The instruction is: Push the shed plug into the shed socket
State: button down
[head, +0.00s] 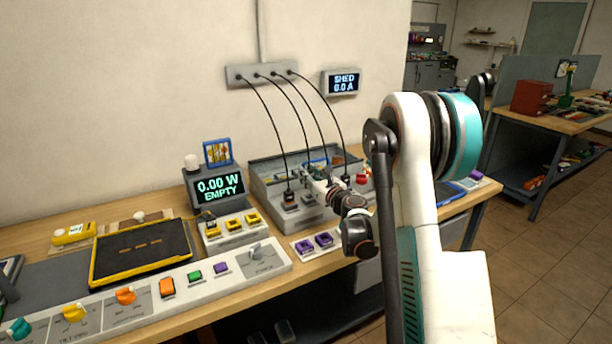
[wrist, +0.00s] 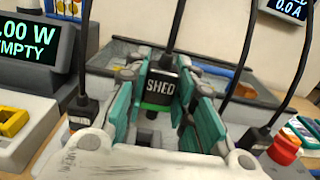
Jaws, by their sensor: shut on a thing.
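The shed plug (wrist: 161,84) is a black block with white SHED lettering, a green band near its bottom and a cable rising from its top. In the wrist view my gripper (wrist: 158,100) is shut on it, with a teal finger pad on each side. The plug looks upright, above the grey top of a bench unit (head: 262,190). The shed socket is hidden under the plug and gripper, so I cannot tell whether they touch. A wall display (head: 341,82) reads SHED 0.0 A.
Black cables hang from a grey wall box (head: 262,74). Another plug (head: 290,196) stands left of my gripper, and a red button (wrist: 284,150) is at the right. A display (head: 217,186) reads 0.00 W EMPTY. Purple switches (head: 314,242) are in front.

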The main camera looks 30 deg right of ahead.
jog(key=shift+f+b, duration=1.3)
jog(key=shift+f, duration=1.15)
jog(key=shift+f+b, duration=0.45)
jog(key=shift+f, duration=0.1)
jog(key=c, duration=1.6)
grip_release()
jog(key=shift+c, duration=0.2)
jog(key=s, duration=1.1)
jog(key=shift+d, duration=0.2)
